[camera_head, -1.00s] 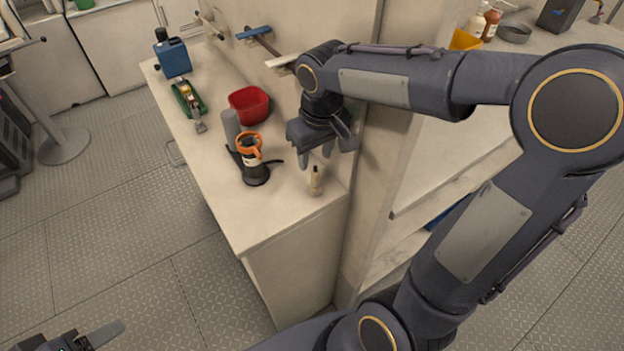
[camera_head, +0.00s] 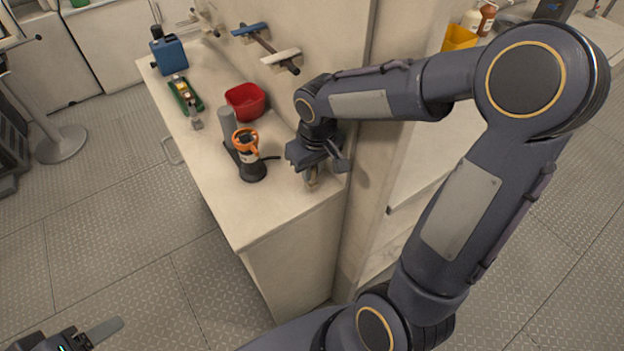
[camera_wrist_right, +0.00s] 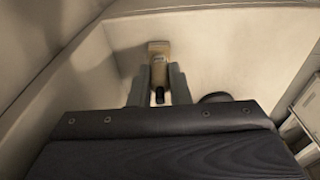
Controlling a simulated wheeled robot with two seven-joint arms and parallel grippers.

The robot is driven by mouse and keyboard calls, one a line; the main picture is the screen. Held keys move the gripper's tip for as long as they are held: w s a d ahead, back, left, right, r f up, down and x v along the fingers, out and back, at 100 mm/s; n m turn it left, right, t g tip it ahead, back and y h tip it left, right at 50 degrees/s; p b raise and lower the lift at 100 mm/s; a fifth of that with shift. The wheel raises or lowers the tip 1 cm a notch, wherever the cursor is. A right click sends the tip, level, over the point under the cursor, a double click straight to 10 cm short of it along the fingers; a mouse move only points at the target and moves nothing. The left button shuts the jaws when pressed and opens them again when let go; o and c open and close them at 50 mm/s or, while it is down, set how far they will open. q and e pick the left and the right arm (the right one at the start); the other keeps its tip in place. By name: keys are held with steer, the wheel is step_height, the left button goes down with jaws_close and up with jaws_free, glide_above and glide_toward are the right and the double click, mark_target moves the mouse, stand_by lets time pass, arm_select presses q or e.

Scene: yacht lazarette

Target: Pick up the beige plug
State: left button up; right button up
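The beige plug (camera_wrist_right: 159,49) stands on the counter near its front corner. It has a pale body and a dark tip that faces the right wrist camera. In the head view the plug (camera_head: 313,184) is largely hidden by my right gripper (camera_head: 311,175). In the wrist view the two fingers of my right gripper (camera_wrist_right: 158,85) are on either side of the plug, very close to it. I cannot tell whether they press on it. My left gripper (camera_head: 85,340) is at the bottom left corner, far from the plug, only partly in view.
A black-based item with an orange ring (camera_head: 247,150) stands just left of my right gripper. A wall panel (camera_head: 322,45) rises close behind the gripper.

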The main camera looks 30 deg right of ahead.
jaws_close()
steer(key=shift+r, duration=0.15)
